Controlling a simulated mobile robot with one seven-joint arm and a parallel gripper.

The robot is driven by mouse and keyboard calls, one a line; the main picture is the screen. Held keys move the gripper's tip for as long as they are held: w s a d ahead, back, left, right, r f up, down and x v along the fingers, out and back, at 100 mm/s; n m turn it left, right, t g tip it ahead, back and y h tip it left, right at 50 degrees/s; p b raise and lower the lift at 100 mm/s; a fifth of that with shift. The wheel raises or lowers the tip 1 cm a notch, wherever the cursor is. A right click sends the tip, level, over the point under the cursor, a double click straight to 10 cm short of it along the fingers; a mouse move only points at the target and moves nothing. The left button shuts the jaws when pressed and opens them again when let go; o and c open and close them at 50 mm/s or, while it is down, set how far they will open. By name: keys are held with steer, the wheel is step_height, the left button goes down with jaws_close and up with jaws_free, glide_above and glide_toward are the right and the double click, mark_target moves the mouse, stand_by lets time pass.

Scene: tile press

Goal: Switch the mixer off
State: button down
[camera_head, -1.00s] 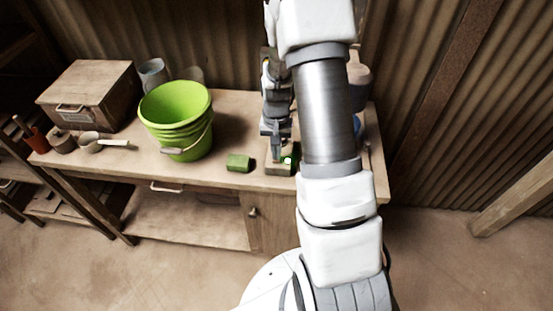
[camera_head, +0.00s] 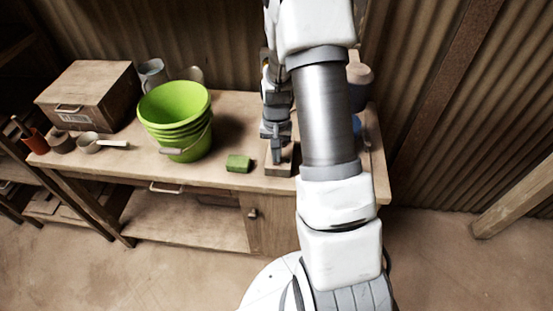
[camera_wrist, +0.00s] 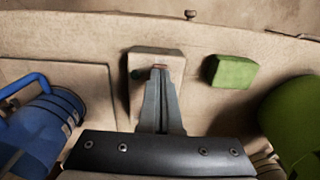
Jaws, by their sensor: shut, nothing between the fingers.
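A small pale switch box (camera_wrist: 143,57) stands on the workbench; it also shows in the head view (camera_head: 284,172). A dark green button (camera_wrist: 136,77) sits on its left side in the wrist view, and no glow shows on it. A bit of red shows at the fingertips, mostly hidden by them. My gripper (camera_wrist: 159,71) is shut and empty, with its fingertips over the box, at or very near its top; contact cannot be told. In the head view my gripper (camera_head: 276,160) points down at the box. I cannot clearly identify the mixer.
A green block (camera_head: 238,163) lies left of the box, with a green bucket (camera_head: 176,120) beyond it. A blue ribbed object (camera_wrist: 40,130) stands on the other side. A wooden chest (camera_head: 90,95) and cups are at the far left of the workbench (camera_head: 215,178).

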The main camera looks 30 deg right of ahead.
step_height(320, 180, up, 7)
steer(key=p, duration=0.4)
stand_by(0.7)
steer(key=s+a+r+n+t, duration=0.1)
steer(key=s+a+r+n, duration=0.15)
steer(key=r, duration=0.65)
steer(key=s+a+r+n+t, duration=0.15)
steer(key=a+r, duration=0.25)
steer(key=r, duration=0.5)
steer(key=s+a+r+n+t, duration=0.1)
steer(key=s+a+r, duration=0.2)
steer(key=s+r, duration=0.2)
steer(key=s+a+r+n+t, duration=0.1)
steer(key=s+r, duration=0.3)
steer(key=s, duration=0.5)
steer(key=shift+s+a+r+n+t, duration=0.4)
steer(key=shift+a+t, duration=0.15)
steer(key=shift+a, duration=0.35)
